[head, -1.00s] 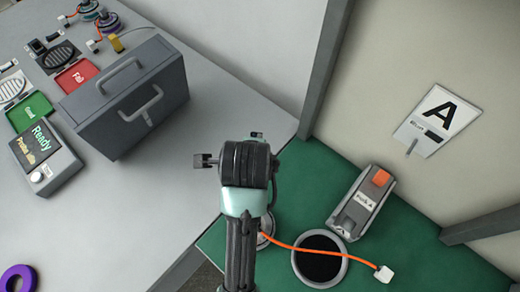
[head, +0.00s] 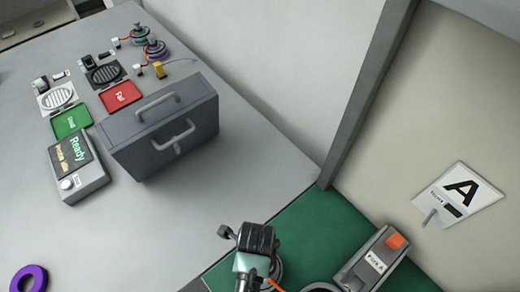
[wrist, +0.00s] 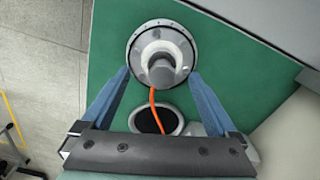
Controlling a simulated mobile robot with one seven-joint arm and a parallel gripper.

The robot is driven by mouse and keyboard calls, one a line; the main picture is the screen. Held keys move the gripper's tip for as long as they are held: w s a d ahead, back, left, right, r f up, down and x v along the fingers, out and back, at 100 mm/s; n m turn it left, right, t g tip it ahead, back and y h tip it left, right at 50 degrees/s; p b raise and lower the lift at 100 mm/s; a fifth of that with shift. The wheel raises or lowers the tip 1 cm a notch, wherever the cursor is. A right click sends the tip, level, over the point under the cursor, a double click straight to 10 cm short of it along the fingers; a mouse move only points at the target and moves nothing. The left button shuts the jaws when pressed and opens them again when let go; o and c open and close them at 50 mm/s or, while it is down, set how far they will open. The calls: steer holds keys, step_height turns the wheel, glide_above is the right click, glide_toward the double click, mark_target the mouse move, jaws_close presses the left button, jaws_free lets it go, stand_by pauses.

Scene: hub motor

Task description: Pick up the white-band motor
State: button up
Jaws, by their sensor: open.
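A motor with a pale grey-white rim (wrist: 161,54) lies on the green mat (wrist: 215,50) in the wrist view. A grey hub rises from its middle and an orange cable runs from it. My gripper (wrist: 160,76) is open, with its blue fingers on either side of the motor's near part. Nothing is gripped, and I cannot tell how far above the mat the fingertips are. In the head view my arm hides most of this motor. Two other motors, with a purple band (head: 154,50) and a teal band (head: 139,36), stand at the back of the grey table.
A dark round opening (wrist: 156,119) is close to the motor. A grey case with handles (head: 165,130), a Ready box (head: 80,170) and a purple ring (head: 29,280) are on the grey table. A wall borders the mat.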

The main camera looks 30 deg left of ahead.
steer(key=shift+w+d+f+p, duration=0.1)
steer(key=shift+f+p, duration=0.1)
steer(key=shift+f, duration=1)
steer(key=shift+w+d+f+p, duration=0.1)
steer(key=shift+f+p, duration=0.1)
steer(key=shift+f, duration=0.95)
jaws_close()
steer(key=shift+w+r, duration=0.1)
steer(key=shift+r, duration=0.05)
